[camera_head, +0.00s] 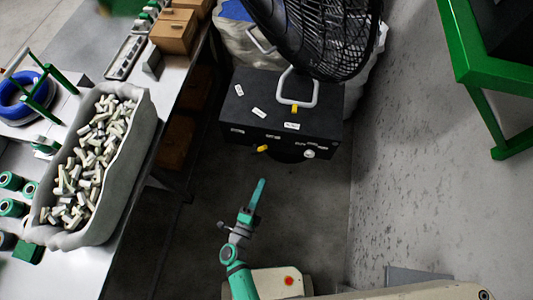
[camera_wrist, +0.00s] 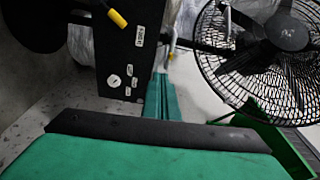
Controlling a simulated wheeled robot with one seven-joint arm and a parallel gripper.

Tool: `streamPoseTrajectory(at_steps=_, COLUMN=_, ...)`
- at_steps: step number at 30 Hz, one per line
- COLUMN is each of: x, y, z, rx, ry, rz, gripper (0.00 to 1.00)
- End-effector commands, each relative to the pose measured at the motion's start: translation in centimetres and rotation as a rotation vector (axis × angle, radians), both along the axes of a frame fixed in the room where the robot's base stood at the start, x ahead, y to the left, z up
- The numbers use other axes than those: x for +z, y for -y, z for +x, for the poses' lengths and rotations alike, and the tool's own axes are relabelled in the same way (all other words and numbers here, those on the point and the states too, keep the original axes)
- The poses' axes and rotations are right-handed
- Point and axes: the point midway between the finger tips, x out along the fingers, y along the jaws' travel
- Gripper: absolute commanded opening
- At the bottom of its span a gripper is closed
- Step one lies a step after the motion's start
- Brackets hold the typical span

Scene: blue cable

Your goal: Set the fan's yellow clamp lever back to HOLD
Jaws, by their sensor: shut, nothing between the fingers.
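The black fan (camera_head: 320,35) stands over a black box (camera_head: 240,110) with white labels; the fan also shows in the wrist view (camera_wrist: 285,55). In the wrist view the lever (camera_wrist: 117,18) is near the top, beside a label too small to read. A second small yellow piece (camera_head: 294,110) sits by the grey handle on top. My gripper (camera_head: 261,183) is shut and empty, in front of the box and apart from the lever; its teal fingers show in the wrist view (camera_wrist: 160,85).
On the left a bench (camera_head: 100,270) carries a grey bin (camera_head: 125,190) of pale pieces, a blue coil (camera_head: 20,92) and brown boxes (camera_head: 172,35). The floor before the box is clear.

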Motion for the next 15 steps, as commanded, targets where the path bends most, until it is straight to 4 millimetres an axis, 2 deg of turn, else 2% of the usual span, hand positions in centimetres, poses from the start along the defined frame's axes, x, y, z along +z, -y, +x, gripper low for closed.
streamPoseTrajectory(at_steps=1, x=-1.0, y=-0.1, z=1.3, rx=-0.025, ry=0.012, rz=0.049, gripper=0.00)
streamPoseTrajectory(at_steps=6, x=-4.4, y=0.0, z=4.3, rx=-0.124, ry=0.037, rz=0.212, gripper=0.00)
streamPoseTrajectory(at_steps=15, x=-9.1, y=0.0, z=8.3, rx=-0.294, ry=0.061, rz=0.415, gripper=0.00)
